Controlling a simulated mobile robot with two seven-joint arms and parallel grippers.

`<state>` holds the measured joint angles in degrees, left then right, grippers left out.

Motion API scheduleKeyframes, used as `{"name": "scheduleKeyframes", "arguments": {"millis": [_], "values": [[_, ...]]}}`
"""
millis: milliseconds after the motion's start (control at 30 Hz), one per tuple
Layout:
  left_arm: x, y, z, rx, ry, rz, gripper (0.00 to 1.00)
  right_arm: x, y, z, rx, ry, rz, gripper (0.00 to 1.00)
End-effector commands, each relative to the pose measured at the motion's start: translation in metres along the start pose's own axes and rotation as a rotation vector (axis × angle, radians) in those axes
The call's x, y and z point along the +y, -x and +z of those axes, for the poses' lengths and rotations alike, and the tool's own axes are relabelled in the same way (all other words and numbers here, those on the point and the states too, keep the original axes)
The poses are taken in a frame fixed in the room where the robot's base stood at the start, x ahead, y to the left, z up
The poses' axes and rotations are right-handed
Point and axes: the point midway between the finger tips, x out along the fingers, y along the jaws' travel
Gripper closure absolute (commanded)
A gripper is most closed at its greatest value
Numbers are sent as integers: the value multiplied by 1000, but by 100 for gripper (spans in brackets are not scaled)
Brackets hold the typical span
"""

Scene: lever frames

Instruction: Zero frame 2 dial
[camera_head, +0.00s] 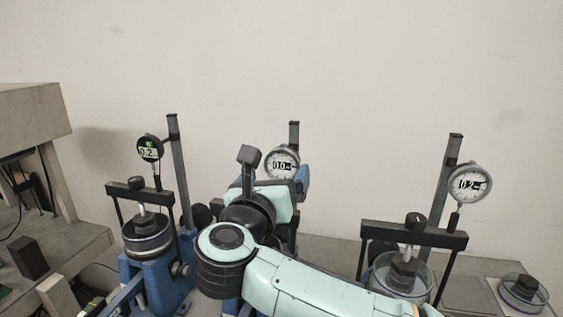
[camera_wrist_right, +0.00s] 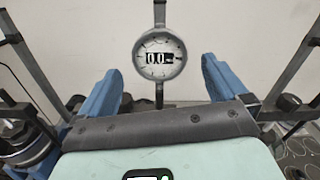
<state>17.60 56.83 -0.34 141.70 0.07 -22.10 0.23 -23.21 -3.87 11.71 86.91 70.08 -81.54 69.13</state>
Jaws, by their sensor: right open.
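My right gripper (camera_head: 283,180) reaches over the middle frame, just in front of and below this dial. In the wrist view its blue fingers (camera_wrist_right: 159,72) stand wide apart, one on each side of the dial, with nothing between them. I cannot tell whether they touch the gauge. My right arm hides most of the middle frame. My left gripper is not in view.
A right frame carries a white dial (camera_head: 469,184) reading 0.2. Black crossbars (camera_head: 414,235) and posts flank my arm. A concrete-like shelf (camera_head: 32,122) stands far left. A plain wall lies behind.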

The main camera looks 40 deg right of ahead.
Motion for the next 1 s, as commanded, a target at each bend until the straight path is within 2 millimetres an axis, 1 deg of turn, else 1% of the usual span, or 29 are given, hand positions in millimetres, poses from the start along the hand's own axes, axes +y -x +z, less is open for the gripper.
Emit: {"name": "scheduleKeyframes", "arguments": {"millis": [33,100,200,300,433,667,700,767,800,833,867,1000], "values": [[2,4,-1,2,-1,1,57,-1,-11,2,1,1,-4,0],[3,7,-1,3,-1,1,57,-1,-23,2,1,1,-3,0],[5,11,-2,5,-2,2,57,0,-36,1,1,0,-3,0],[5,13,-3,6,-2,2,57,0,-45,1,1,-1,-1,0],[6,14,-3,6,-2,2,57,0,-50,0,0,0,0,0],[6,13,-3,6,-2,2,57,0,-51,0,1,0,0,0],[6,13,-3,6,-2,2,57,0,-51,0,1,0,0,7],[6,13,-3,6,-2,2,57,0,-51,0,0,0,0,26],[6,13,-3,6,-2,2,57,0,-50,0,0,0,0,40],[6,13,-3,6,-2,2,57,0,-50,0,0,0,0,49],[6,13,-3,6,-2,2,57,0,-50,0,0,0,0,52],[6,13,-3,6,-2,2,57,0,-50,0,1,0,0,52]]}}
